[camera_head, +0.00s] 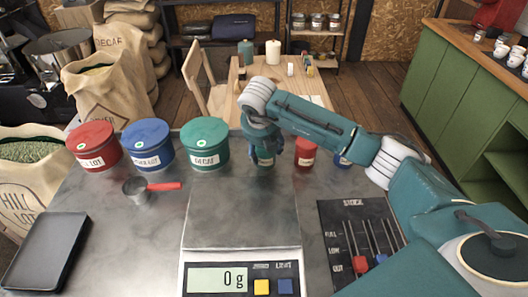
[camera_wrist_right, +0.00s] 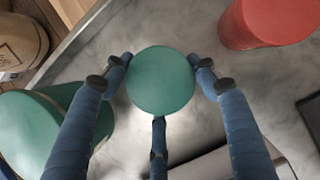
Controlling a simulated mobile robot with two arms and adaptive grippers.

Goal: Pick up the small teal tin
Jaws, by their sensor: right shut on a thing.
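The small teal tin (camera_head: 265,158) is behind the scale, between the large teal canister and a small red tin. Its label faces the head camera, and my right gripper (camera_head: 263,138) covers its upper part. In the right wrist view the tin's round lid (camera_wrist_right: 160,80) sits between my blue fingers. The right gripper is shut on the tin from above. I cannot tell whether the tin touches the table. My left gripper is not in view.
The large teal canister (camera_head: 205,147) stands close on the left, beside blue (camera_head: 148,145) and red (camera_head: 94,146) canisters. The small red tin (camera_head: 306,151) and a small blue tin (camera_head: 342,159) are to the right. The scale (camera_head: 240,218) reads 0 g. A stock board (camera_head: 336,221) lies right.

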